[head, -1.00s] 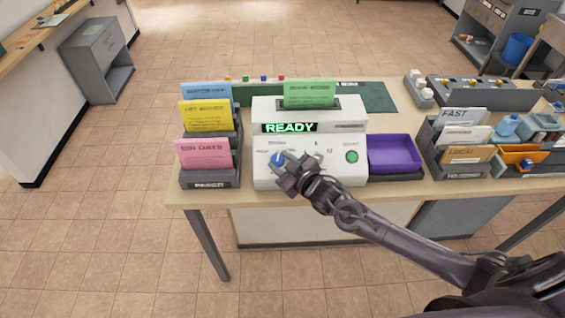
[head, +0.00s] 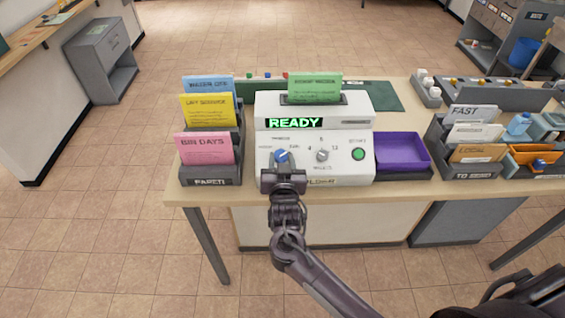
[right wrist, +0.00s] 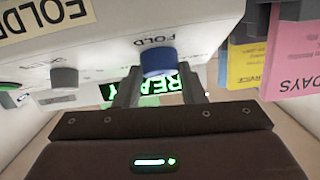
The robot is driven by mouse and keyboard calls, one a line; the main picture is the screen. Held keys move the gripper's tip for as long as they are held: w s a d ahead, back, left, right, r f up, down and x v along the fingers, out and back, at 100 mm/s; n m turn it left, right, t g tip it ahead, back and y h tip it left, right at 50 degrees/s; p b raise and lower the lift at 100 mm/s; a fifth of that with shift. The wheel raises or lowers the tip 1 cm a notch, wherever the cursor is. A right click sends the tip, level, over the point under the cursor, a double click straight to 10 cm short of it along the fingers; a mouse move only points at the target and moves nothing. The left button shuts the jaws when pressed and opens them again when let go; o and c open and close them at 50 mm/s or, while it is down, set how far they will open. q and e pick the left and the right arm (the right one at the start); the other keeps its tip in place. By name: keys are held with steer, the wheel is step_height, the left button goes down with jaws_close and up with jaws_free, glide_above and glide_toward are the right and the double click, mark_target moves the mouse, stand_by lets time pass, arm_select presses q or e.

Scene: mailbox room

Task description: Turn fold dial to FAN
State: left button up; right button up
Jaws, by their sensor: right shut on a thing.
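The fold dial (head: 282,155) is a blue knob on the left front of the white folding machine (head: 359,170), which shows green READY text on its display (head: 295,123). Small labels ring the dial; I cannot tell which one its pointer faces. My right gripper (head: 283,166) is in front of the dial, shut on it. In the right wrist view the blue dial (right wrist: 158,62) sits between the two fingers, below the word FOLD. My left gripper is not in view.
A grey knob (head: 322,155) and a green button (head: 358,154) are right of the dial. A card rack (head: 212,181) stands close on the left, a purple tray (head: 402,150) on the right. A green paper (head: 314,86) stands in the machine's top.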

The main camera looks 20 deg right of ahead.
steer(key=shift+m+h, duration=0.3)
steer(key=shift+m, duration=0.1)
steer(key=o, duration=1)
steer(key=shift+r, duration=0.1)
steer(key=shift+s+a, duration=0.1)
steer(key=shift+s+a, duration=0.1)
steer(key=shift+s, duration=0.2)
steer(key=b+v, duration=0.1)
steer(key=v, duration=0.6)
steer(key=shift+r+b, duration=0.1)
steer(key=shift+b, duration=0.3)
